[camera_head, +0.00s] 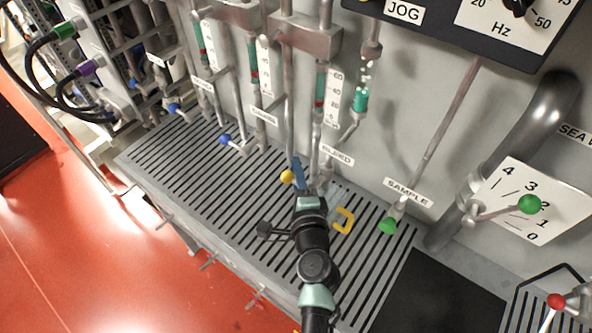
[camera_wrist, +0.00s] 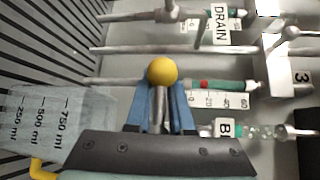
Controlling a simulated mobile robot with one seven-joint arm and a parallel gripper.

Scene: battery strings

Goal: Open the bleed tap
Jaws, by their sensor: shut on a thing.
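The bleed tap's yellow ball knob (camera_head: 287,176) shows just left of my gripper (camera_head: 299,177), low in front of the grey panel and near the BLEED label (camera_head: 336,157). In the wrist view the yellow knob (camera_wrist: 162,72) sits at the tips of my gripper's blue fingers (camera_wrist: 161,100). The fingers are shut on the tap's metal lever, one on each side, just behind the knob. The tap's body is mostly hidden by my gripper. A clear jug (camera_wrist: 62,120) with ml marks and a yellow handle (camera_head: 344,220) stands close beside my gripper, on the slotted grating.
The slotted grating (camera_head: 190,170) runs below the panel. Blue-handled taps (camera_head: 225,140) stand to the left. The green SAMPLE tap (camera_head: 388,226) and a green-knobbed lever (camera_head: 529,204) are to the right. Vertical pipes and sight tubes rise behind my gripper.

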